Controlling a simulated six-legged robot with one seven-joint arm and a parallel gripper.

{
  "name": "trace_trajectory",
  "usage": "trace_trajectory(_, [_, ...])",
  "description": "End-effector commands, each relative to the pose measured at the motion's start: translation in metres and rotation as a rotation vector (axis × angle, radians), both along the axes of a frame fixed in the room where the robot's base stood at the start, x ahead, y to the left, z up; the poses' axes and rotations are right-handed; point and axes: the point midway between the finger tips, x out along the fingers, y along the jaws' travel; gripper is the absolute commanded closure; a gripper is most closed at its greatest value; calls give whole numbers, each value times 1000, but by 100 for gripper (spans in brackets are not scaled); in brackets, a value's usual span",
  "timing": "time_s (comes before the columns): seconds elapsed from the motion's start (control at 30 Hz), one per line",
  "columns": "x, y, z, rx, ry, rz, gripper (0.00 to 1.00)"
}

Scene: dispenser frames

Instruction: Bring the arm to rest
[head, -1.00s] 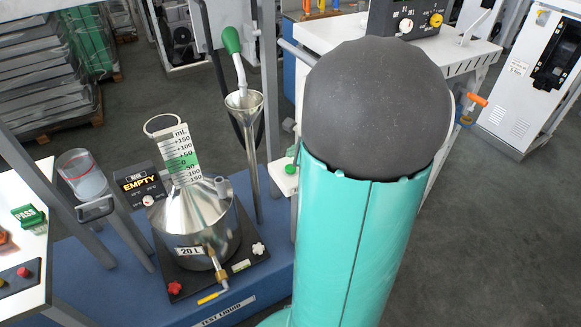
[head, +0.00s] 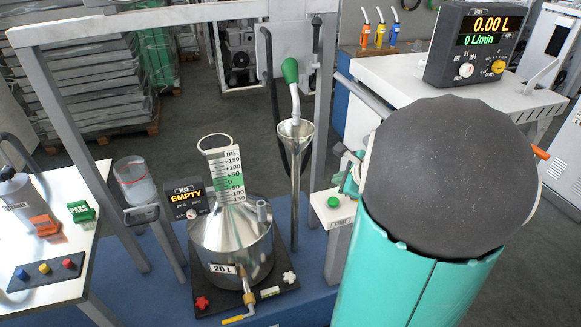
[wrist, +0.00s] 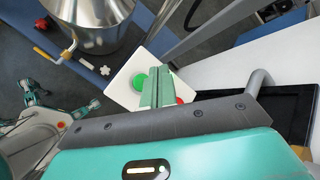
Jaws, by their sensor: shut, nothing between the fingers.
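My arm (head: 410,270), a teal link with a dark round joint cover, fills the right front of the head view. My gripper (wrist: 157,88) shows in the wrist view as two teal fingers pressed together, with nothing between them. It lies over a white box (wrist: 122,88) that has a green button (wrist: 140,82) and a partly hidden red one (wrist: 180,100). I cannot tell the height of the fingertips above the box. In the head view the gripper is mostly hidden behind the arm's dark joint; the green button (head: 333,201) shows left of it.
A steel 20 L measure (head: 231,245) stands on the blue base, left of the arm. A nozzle with a green grip (head: 290,71) rests in a funnel. A dispenser display (head: 486,40) reads 0.00 L behind the arm. Grey frame posts (head: 319,110) stand close by.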

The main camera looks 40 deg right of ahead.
Motion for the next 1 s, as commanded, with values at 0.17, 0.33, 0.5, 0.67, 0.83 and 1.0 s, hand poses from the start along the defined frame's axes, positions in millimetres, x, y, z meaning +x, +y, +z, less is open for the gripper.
trace_trajectory(0.17, [0, 0, 0, -1, 0, 1, 100])
trace_trajectory(0.33, [10, 27, 11, -54, 11, 113, 100])
trace_trajectory(0.5, [24, 120, 42, -262, 51, 514, 100])
trace_trajectory(0.67, [7, 217, 66, -545, 96, 982, 100])
trace_trajectory(0.83, [-32, 290, 83, -875, 136, 1431, 100])
trace_trajectory(1.0, [-74, 326, 93, -1211, 181, 1786, 100])
